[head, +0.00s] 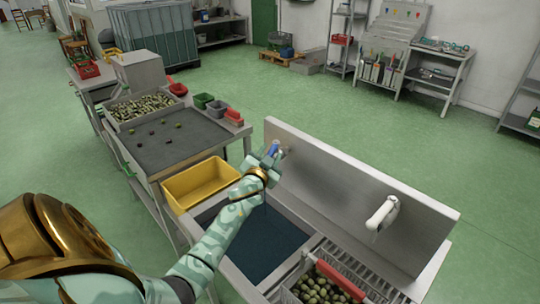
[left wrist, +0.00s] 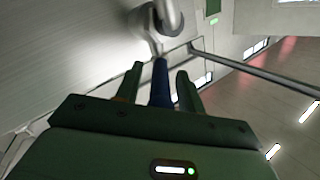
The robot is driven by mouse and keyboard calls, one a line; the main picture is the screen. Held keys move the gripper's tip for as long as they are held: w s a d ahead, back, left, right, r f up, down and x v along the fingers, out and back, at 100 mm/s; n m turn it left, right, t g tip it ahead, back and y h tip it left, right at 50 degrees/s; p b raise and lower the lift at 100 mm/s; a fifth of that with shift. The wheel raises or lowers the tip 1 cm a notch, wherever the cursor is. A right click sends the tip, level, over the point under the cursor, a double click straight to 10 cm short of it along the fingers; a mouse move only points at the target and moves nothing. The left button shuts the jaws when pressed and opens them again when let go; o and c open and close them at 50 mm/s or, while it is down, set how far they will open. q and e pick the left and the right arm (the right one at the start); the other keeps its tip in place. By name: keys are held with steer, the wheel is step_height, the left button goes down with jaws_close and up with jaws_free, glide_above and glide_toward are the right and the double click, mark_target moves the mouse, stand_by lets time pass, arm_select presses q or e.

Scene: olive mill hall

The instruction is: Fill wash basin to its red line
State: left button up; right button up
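The wash basin (head: 262,240) is sunk in the steel sink unit in the head view. Its inside looks dark blue; I cannot tell the water level, and no red line shows. A tap with a blue lever (head: 274,149) is on the steel back panel behind it. My left gripper (head: 267,158) is at this lever. In the left wrist view the blue lever (left wrist: 160,84) stands between the two green fingers of the left gripper (left wrist: 160,90), with a gap on each side. The metal tap body (left wrist: 168,18) is just beyond. My forearm hides part of the basin. My right gripper is out of view.
A white spout (head: 382,214) sticks out of the back panel (head: 330,185) farther right. A wire basket of olives (head: 318,290) with a red bar (head: 340,281) stands right of the basin. A yellow tub (head: 200,183) and a sorting table (head: 180,148) are on the left.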

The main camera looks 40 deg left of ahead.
arm_select(q)
jaws_close()
steer(key=shift+s+a+r+m+t+h+p, duration=0.1)
steer(key=shift+a+r+m+t+h+p, duration=0.15)
steer(key=shift+m+h+p, duration=0.2)
steer(key=shift+s+a+r+m+t+h+p, duration=0.1)
steer(key=shift+a+m+t+h+p, duration=0.1)
steer(key=shift+m+h+p, duration=0.25)
steer(key=m+h, duration=0.1)
steer(key=a+m+h, duration=0.1)
steer(key=h, duration=0.2)
steer(key=shift+a+f+m+t+h, duration=0.25)
steer(key=shift+a+f+m+h, duration=0.1)
steer(key=shift+a+m+h, duration=0.05)
steer(key=shift+a+m+h+b, duration=0.2)
steer(key=shift+m+h+b, duration=0.3)
steer(key=shift+h, duration=0.5)
steer(key=shift+r, duration=0.1)
jaws_free()
